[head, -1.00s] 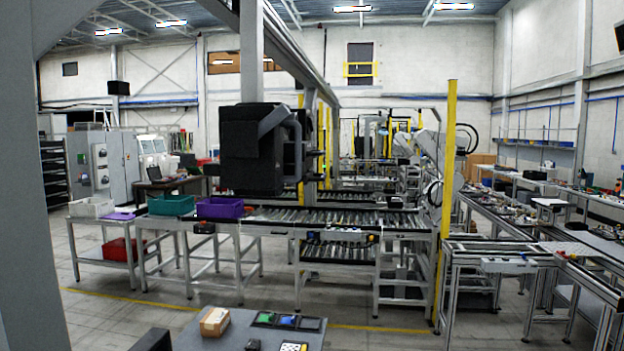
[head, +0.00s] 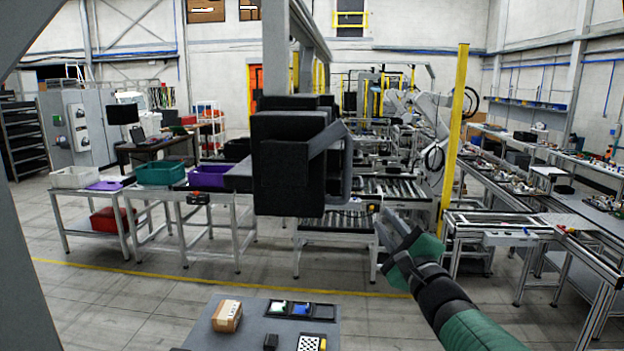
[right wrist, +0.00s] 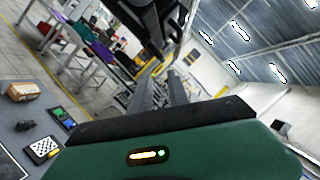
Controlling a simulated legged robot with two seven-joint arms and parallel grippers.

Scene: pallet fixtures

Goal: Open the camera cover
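A black box-shaped camera housing (head: 287,168) hangs from a grey post in the middle of the head view. A dark grey angled cover piece with a handle-like bar (head: 343,160) is on its right side. I cannot tell how far the cover is open. My right gripper (head: 387,222) is below and to the right of the housing, apart from it. In the right wrist view its two grey fingers (right wrist: 160,92) are spread with a gap and nothing between them. A dark part of the hanging fixture (right wrist: 155,18) shows beyond them. My left gripper is not in view.
A grey table (head: 252,328) in front holds a cardboard box (head: 227,316), a tray with coloured pieces (head: 300,309) and a checkered board (head: 311,342). Roller conveyors (head: 400,190) and a yellow post (head: 454,135) stand behind. The floor (head: 130,300) at left is clear.

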